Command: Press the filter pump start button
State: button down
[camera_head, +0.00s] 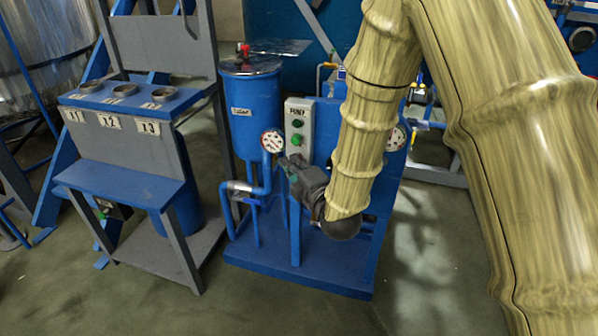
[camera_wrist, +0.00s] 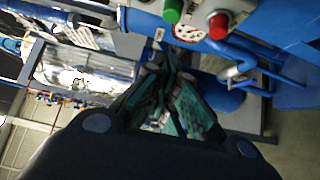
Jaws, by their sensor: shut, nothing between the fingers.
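A grey control box labelled like "PUMP" (camera_head: 299,112) stands on the blue pump unit. In the head view it has an upper button (camera_head: 297,124) and a lower button (camera_head: 296,139), both looking greenish. The wrist view shows a green button (camera_wrist: 173,11) and a red button (camera_wrist: 219,23) at its top edge. My gripper (camera_head: 289,163) is shut and empty, just below the box in the head view. In the wrist view its fingertips (camera_wrist: 168,62) meet below the green button, apart from it. Which button starts the pump cannot be read.
A round gauge (camera_head: 272,141) and blue pipe (camera_head: 258,188) lie left of my gripper. A blue tank (camera_head: 254,112) stands behind. A blue-grey stand (camera_head: 125,183) with numbered holders is at left. Open floor (camera_head: 420,265) lies at the lower right.

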aim_at(296, 139)
jog(key=w, duration=0.7)
jog(key=shift+a, duration=0.15)
